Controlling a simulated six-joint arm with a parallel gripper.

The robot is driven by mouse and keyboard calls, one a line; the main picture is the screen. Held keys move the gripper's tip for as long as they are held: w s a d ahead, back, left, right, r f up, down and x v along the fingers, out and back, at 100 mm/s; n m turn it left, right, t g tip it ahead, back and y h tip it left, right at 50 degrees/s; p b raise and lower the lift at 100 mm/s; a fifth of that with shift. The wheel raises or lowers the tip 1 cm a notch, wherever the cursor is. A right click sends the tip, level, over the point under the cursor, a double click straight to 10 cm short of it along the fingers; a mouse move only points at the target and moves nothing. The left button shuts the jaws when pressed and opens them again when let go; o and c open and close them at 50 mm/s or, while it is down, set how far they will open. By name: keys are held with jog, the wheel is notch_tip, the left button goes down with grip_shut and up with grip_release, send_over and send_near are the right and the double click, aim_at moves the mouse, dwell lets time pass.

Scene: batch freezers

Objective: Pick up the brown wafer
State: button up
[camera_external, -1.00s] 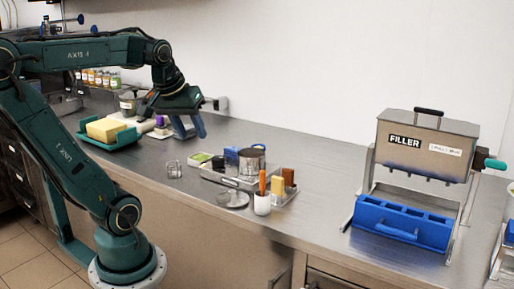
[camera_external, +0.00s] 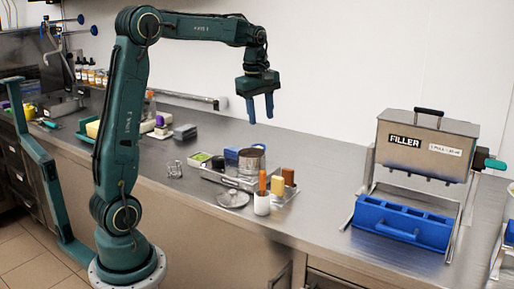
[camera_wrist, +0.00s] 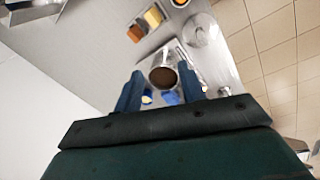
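The brown wafer (camera_external: 288,176) stands upright on a metal tray, behind and right of a yellow block (camera_external: 277,186). In the wrist view the brown wafer (camera_wrist: 135,34) shows at the upper left, beside the yellow block (camera_wrist: 153,16). My gripper (camera_external: 261,116) hangs pointing down in the air above the back of the tray, behind and well above the wafer. It is open and empty. In the wrist view its two blue fingers (camera_wrist: 158,82) are spread apart, with the metal pot (camera_wrist: 164,76) showing between them.
The metal pot (camera_external: 251,160) stands on the tray near a blue item (camera_external: 231,153). A white cup with an orange-handled tool (camera_external: 262,203) and a round lid (camera_external: 232,199) stand in front. The filler (camera_external: 424,147) with its blue mould is at the right. Bare counter separates it from the tray.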

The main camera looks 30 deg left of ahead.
aim_at(290, 170)
jog(key=w+d+f+n+g, duration=0.1)
jog(key=w+d+f+n, duration=0.3)
jog(key=w+f, duration=0.3)
jog(key=shift+w+d+n+g, duration=0.35)
jog(key=shift+w+n, duration=0.25)
jog(key=shift+w, duration=0.25)
jog(key=shift+f, duration=0.15)
jog(key=shift+f, duration=4.2)
jog(key=shift+s+d+f, duration=0.1)
jog(key=shift+f, duration=1.2)
jog(key=shift+s+f, duration=0.1)
jog(key=shift+f, duration=1.2)
grip_shut()
